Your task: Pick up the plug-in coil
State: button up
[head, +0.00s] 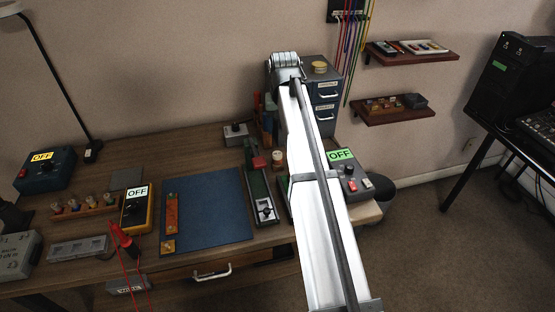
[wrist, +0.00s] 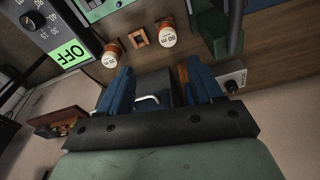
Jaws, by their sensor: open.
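Two coils with orange-brown bodies and white labelled ends, (wrist: 110,58) and (wrist: 167,35), stand on the desk in the wrist view. I cannot tell which one the task means. In the head view one similar pale-topped piece (head: 277,158) shows just left of my arm; other coil-like pieces (head: 73,204) sit in a wooden rack at the left. My gripper (wrist: 160,72) has its two blue fingers spread with nothing held between them. In the picture the coils lie above the fingers, apart from them. In the head view my arm hides the fingertips.
A small wooden frame (wrist: 138,37) lies between the coils. A box with a green OFF label (wrist: 68,53) stands left of them. A drawer cabinet (head: 321,90) is behind my arm. A knobbed grey box (head: 236,134) is nearby.

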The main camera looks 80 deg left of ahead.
send_over(277, 154)
jog(key=f, duration=0.8)
jog(key=shift+w+d+f, duration=0.15)
jog(key=shift+w+d, duration=0.05)
jog(key=shift+d, duration=0.15)
jog(key=shift+s+a+f, duration=0.1)
jog(key=shift+a+f, duration=0.1)
jog(key=shift+f, duration=1.15)
jog(key=shift+a+f, duration=0.2)
jog(key=shift+f, duration=1.15)
jog(key=c, duration=1.1)
